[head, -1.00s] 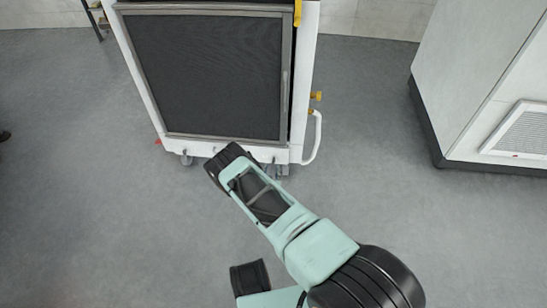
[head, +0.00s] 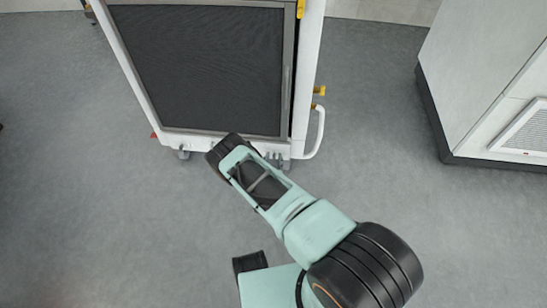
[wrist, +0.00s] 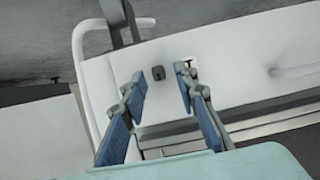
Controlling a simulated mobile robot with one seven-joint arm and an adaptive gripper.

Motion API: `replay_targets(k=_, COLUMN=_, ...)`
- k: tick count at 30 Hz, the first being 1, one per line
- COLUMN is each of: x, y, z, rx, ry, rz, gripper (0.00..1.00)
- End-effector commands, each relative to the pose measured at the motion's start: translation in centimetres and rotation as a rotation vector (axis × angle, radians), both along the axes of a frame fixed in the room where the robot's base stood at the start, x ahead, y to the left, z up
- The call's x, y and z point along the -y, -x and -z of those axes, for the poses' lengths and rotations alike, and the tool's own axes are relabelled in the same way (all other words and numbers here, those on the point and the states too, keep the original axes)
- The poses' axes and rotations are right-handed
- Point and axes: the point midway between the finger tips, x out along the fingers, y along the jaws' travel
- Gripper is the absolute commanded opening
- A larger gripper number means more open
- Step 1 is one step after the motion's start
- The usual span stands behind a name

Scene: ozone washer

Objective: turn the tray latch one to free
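A small dark latch-like piece (wrist: 157,73) sits on a white panel in the wrist view, between my fingertips; I cannot tell for sure that it is tray latch one. My gripper (wrist: 162,82) is open, with one blue finger on each side of it and a visible gap to each. The right finger is close to a small slot in the panel. The white cart (head: 314,50) with a dark mesh front (head: 205,65) stands ahead in the head view. My arm reaches to its lower edge there, and its wrist hides the gripper.
A white bar handle (head: 320,135) sticks out at the cart's lower right, below a yellow knob (head: 319,91). Another yellow part (head: 301,9) is higher up. A white cabinet (head: 480,70) stands at the right. The grey floor between is clear.

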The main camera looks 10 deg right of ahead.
Motion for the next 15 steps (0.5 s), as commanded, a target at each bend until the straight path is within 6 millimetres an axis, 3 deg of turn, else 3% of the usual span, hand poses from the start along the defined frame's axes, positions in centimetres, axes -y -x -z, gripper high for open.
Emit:
replay_targets(k=4, x=-0.01, y=0.0, z=0.0, rx=0.0, ry=0.0, rz=0.0, gripper=0.26)
replay_targets(k=11, x=0.0, y=-0.02, z=-0.01, rx=0.0, ry=0.0, rz=0.0, gripper=0.01)
replay_targets(k=15, x=0.0, y=-0.03, z=-0.02, rx=0.0, ry=0.0, rz=0.0, gripper=0.0)
